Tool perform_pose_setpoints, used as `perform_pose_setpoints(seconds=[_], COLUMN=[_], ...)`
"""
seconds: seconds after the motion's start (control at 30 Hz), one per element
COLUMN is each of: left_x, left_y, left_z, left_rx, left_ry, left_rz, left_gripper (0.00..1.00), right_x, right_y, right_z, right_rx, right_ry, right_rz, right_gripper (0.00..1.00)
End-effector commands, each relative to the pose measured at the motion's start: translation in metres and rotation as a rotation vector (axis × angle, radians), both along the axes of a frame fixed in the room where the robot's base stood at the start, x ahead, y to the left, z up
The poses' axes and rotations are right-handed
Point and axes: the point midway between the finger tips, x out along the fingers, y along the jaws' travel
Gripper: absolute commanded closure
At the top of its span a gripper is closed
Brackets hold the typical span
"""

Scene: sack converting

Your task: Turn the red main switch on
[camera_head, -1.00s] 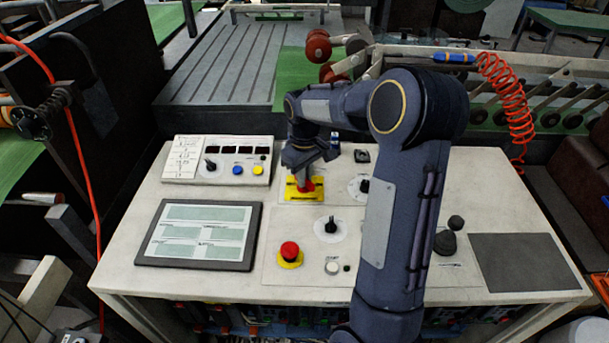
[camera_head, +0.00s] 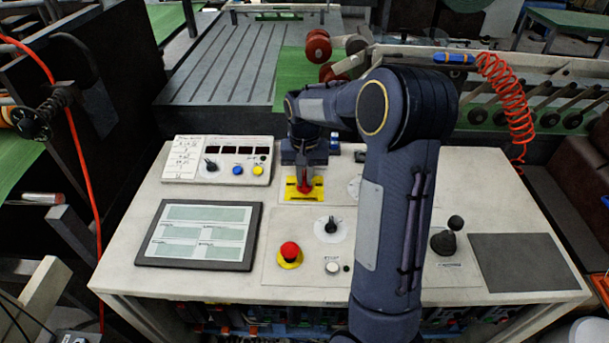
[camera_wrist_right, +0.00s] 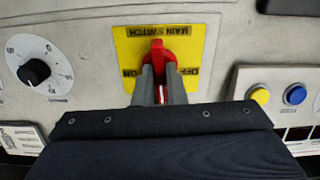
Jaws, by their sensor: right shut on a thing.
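The red main switch handle (camera_wrist_right: 166,56) sits on a yellow plate (camera_wrist_right: 192,38) marked MAIN SWITCH, ON and OFF. The lettering is upside down in the right wrist view, where the handle lies roughly upright, between the two side marks. In the head view the red handle (camera_head: 305,187) shows at the fingertips, over the yellow plate (camera_head: 317,194). My right gripper (camera_head: 304,183) is shut on the handle, with one finger on each side; in the wrist view its fingers (camera_wrist_right: 160,88) hide part of the handle and plate. My left gripper is not in view.
A red emergency button (camera_head: 290,252), a black knob (camera_head: 331,226) and a joystick (camera_head: 446,240) stand on the desk nearer the front. A raised panel (camera_head: 218,160) with displays and buttons is left of the switch. A flat screen (camera_head: 198,234) lies front left.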

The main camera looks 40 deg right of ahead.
Motion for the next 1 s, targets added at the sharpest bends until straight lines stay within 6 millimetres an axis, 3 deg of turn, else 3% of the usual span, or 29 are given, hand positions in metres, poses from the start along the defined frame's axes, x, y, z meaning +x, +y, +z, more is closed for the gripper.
perform_pose_setpoints(seconds=[0.6,1.0], left_x=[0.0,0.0], left_y=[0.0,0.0], left_z=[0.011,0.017], left_rx=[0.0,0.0], left_ry=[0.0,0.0], left_rz=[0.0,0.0], left_gripper=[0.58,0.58], right_x=[0.001,0.001], right_y=[0.0,-0.001], right_z=[0.002,0.002], right_rx=[-0.002,-0.001], right_ry=[-0.003,-0.005], right_rz=[-0.568,-0.799], right_gripper=[1.0,1.0])
